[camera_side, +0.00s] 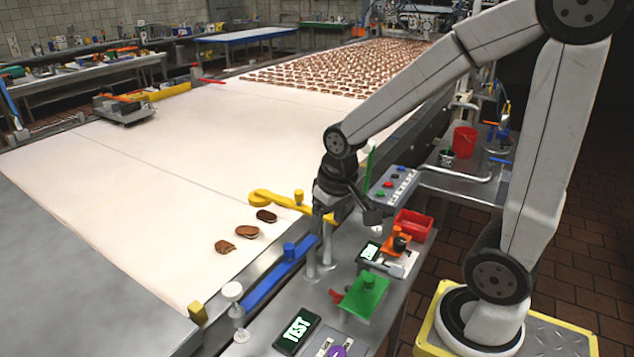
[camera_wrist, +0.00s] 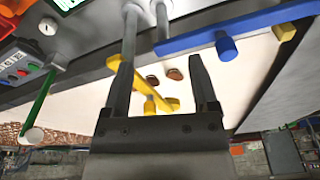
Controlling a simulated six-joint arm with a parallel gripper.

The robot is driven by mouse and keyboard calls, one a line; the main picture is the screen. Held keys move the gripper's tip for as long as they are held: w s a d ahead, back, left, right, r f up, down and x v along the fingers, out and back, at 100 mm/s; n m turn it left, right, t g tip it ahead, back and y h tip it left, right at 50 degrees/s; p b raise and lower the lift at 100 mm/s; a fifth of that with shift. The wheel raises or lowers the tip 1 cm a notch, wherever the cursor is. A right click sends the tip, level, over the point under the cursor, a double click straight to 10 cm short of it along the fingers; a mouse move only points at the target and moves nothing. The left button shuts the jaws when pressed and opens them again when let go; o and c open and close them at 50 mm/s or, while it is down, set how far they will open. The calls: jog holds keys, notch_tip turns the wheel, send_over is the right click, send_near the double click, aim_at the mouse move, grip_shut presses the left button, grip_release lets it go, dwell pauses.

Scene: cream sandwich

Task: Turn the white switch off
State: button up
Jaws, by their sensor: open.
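I cannot tell for sure which part is the white switch. A white round-topped knob (camera_side: 232,291) stands on a thin stem at the conveyor's near edge, with a smaller white piece (camera_side: 239,337) below it. A green lever (camera_side: 369,170) has a pale knob and stands upright just right of my gripper (camera_side: 345,212); it also shows at the left of the wrist view (camera_wrist: 42,97). My gripper is open and points down above the control table, right of the yellow lever (camera_side: 275,201). In the wrist view my gripper (camera_wrist: 160,62) has nothing between its fingers.
A blue lever (camera_side: 280,275) lies along the belt edge. Several brown sandwiches (camera_side: 247,232) lie on the white belt (camera_side: 130,200). A button panel (camera_side: 394,184), a red tray (camera_side: 413,225), a green block (camera_side: 364,295) and a TEST display (camera_side: 298,331) crowd the table.

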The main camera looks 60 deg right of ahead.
jog(key=d+m+g, duration=0.1)
jog(key=d+m, duration=0.5)
jog(key=d, duration=0.6)
jog(key=m+g, duration=0.1)
jog(key=m, duration=0.4)
send_over(376, 232)
jog(key=f, duration=0.3)
jog(key=d+f, duration=0.1)
jog(key=f, duration=0.2)
jog(key=shift+w+d+f, duration=0.15)
jog(key=shift+w+f, duration=0.05)
jog(key=shift+f, duration=0.5)
jog(key=shift+f, duration=3.85)
grip_shut()
